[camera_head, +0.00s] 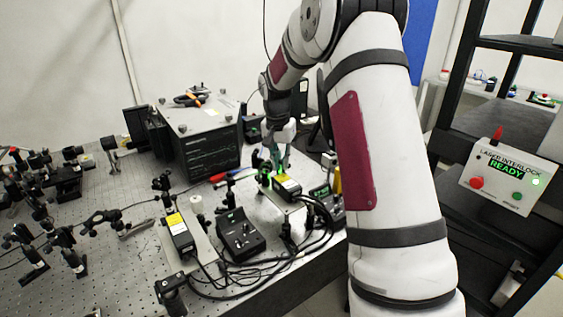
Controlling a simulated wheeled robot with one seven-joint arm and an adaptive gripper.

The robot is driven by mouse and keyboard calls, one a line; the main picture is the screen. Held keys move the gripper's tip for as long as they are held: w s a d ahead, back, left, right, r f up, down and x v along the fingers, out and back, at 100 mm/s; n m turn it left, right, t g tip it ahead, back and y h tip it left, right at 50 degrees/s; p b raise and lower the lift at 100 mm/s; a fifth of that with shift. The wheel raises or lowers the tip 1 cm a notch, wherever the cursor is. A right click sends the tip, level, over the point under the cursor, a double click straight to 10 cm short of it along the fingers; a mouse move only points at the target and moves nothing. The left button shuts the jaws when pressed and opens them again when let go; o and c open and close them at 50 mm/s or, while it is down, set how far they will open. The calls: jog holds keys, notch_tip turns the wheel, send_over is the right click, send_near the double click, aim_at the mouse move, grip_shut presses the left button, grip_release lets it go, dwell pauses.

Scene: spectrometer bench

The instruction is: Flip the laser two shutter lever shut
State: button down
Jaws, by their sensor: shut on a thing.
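My gripper (277,165) reaches down to the front end of a small black laser head with a yellow label (288,187), at the middle of the bench. Its fingers are shut on the shutter lever there. The lever is hidden by the fingers and too small to make out, so I cannot tell its position. A second, similar laser head (181,235) with a yellow label stands to the left, nearer the camera.
A black controller box (240,236) and loose cables (272,262) lie between and before the lasers. A large box instrument (205,140) stands behind. Optic mounts (100,222) fill the left. The interlock panel (508,178) at right reads READY.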

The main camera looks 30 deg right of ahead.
jog(key=c, duration=1.6)
grip_release()
jog(key=shift+r, duration=0.15)
notch_tip(320, 180, up, 12)
jog(key=a, duration=0.1)
jog(key=shift+s+a, duration=0.35)
jog(key=shift+s, duration=0.1)
